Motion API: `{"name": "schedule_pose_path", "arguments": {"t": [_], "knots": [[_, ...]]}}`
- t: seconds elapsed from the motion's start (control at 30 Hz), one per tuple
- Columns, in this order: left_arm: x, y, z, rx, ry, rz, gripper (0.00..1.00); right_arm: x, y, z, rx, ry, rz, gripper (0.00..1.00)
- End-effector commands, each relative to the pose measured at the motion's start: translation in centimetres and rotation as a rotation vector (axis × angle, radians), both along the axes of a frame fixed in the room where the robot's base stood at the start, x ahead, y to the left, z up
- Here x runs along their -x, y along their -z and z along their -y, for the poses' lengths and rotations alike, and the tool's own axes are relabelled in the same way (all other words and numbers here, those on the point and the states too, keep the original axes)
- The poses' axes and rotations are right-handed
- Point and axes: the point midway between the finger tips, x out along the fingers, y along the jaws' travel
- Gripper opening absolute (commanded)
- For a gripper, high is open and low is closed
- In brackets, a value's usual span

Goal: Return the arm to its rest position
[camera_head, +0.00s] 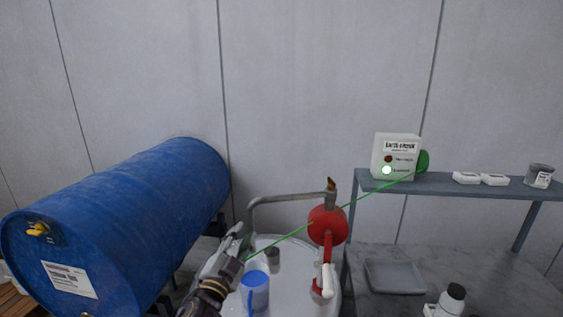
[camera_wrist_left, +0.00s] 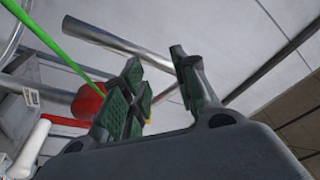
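My left gripper (camera_head: 235,245) is at the lower middle of the head view, at the left edge of the round grey vessel (camera_head: 293,250). In the left wrist view its green-padded fingers (camera_wrist_left: 157,62) stand apart, with nothing visible between them. A green cable (camera_head: 370,193) runs from the green reel (camera_head: 423,161) on the white earthing box (camera_head: 397,157) down toward the vessel near my gripper. Its lower end is hard to make out. The cable also shows in the left wrist view (camera_wrist_left: 45,38), passing behind the fingers. My right gripper is not in view.
A large blue drum (camera_head: 120,225) lies at the left, close to my left arm. A blue mug (camera_head: 255,291) is beside my gripper. A bent metal pipe (camera_head: 290,198) and a red round part (camera_head: 327,224) rise over the vessel. A grey shelf (camera_head: 450,186) stands right.

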Motion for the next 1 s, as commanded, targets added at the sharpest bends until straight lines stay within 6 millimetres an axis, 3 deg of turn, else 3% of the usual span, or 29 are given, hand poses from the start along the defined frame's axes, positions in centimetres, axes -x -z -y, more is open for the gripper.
{"name": "schedule_pose_path", "arguments": {"t": [0.27,0.47,0.67,1.0], "knots": [[2.0,6.5,-4.8,0.147,-0.175,-0.287,0.29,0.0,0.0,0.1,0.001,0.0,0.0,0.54],[5.0,11.6,-7.6,0.232,-0.282,-0.508,0.29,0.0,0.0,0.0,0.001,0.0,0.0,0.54],[9.2,16.6,-9.5,0.302,-0.371,-0.74,0.29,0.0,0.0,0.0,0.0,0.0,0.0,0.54],[18.5,23.4,-11.0,0.381,-0.481,-1.139,0.29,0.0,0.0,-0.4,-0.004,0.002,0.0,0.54]]}}
